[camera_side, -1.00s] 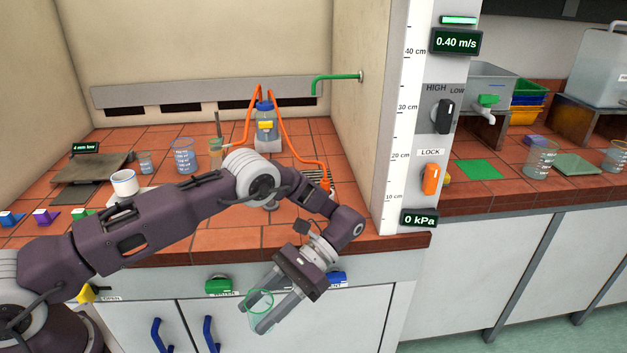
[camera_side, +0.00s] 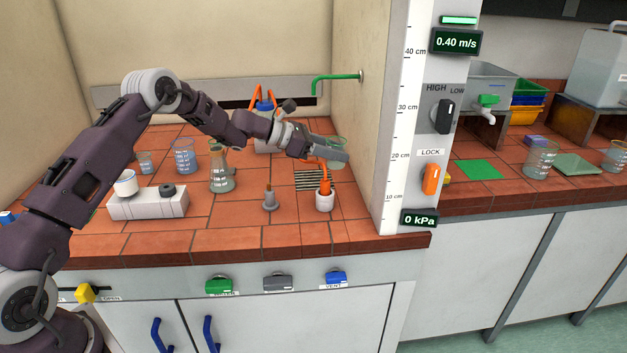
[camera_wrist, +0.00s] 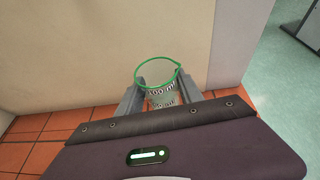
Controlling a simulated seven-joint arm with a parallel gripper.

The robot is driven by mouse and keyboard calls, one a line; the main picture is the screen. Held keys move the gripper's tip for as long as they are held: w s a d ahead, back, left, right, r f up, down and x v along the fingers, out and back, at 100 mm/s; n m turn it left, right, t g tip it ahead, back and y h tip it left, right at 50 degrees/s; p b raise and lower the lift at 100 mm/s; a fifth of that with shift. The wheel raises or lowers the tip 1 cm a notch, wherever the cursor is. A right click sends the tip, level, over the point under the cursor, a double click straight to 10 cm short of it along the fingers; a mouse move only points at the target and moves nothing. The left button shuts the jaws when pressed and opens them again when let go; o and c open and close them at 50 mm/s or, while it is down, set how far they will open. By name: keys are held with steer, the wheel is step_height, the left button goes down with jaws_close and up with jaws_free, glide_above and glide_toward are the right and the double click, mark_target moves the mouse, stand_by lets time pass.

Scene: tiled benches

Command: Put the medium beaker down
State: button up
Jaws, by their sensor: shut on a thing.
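My gripper (camera_side: 334,152) is shut on a clear beaker (camera_side: 335,157) with a green rim. The beaker is over the back right of the tiled bench, close to the right side wall, and looks about upright. The fingers hide part of it, and I cannot tell whether its base touches the bench. In the wrist view, the beaker (camera_wrist: 160,92) sits between the two fingers (camera_wrist: 158,88), its green rim above them and its white markings facing the camera.
The front middle tiles are clear.

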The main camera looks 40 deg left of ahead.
mark_target(314, 179)
steer(key=w+a+n+t+y, duration=0.2)
steer(key=w+a+n+y, duration=0.15)
steer(key=a, duration=0.55)
steer(key=shift+y, duration=0.25)
steer(key=f, duration=0.9)
steer(key=shift+s+a+f, duration=0.1)
steer(key=shift+s+a, duration=0.05)
steer(key=shift+s, duration=0.1)
steer(key=o, duration=1.4)
